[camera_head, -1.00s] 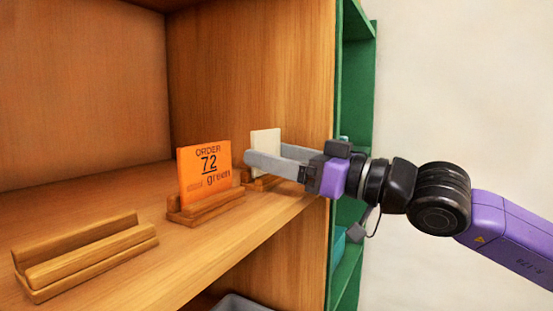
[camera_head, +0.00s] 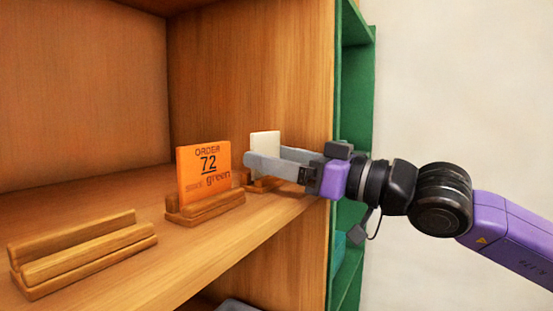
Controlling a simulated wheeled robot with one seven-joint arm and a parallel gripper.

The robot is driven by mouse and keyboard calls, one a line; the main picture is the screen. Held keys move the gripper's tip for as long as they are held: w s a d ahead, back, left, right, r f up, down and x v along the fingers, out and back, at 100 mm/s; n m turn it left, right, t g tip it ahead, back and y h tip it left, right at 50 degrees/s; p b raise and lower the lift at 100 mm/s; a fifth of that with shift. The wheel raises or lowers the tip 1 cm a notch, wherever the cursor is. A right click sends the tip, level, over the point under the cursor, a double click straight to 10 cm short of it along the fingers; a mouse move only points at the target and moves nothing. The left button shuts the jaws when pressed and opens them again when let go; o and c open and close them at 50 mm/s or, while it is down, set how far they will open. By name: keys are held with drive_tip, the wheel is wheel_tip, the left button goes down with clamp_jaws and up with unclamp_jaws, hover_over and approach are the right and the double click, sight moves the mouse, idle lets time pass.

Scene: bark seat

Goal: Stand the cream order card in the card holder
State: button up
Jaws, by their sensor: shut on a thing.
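The cream card (camera_head: 265,143) stands upright near the right wall of the wooden shelf, its upper part showing above my gripper's fingers. My gripper (camera_head: 258,162) reaches in from the right and is shut on the card, the long grey fingers hiding its lower part. A wooden card holder (camera_head: 264,185) shows just below the fingers, under the card. The fingers hide where card and holder meet, so I cannot tell whether the card rests in the slot.
An orange card (camera_head: 204,170) reading "ORDER 72 green" stands in a wooden holder (camera_head: 207,208) left of my gripper. A longer empty wooden holder (camera_head: 85,252) lies at the front left. The shelf side wall (camera_head: 255,70) is close behind. A green shelf unit (camera_head: 356,90) stands to the right.

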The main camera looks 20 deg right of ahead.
drive_tip(key=shift+f+b, duration=0.5)
drive_tip(key=shift+b, duration=0.4)
drive_tip(key=o, duration=1.5)
drive_tip(key=shift+r, duration=0.2)
drive_tip(key=shift+r+p, duration=0.65)
drive_tip(key=shift+r, duration=2.75)
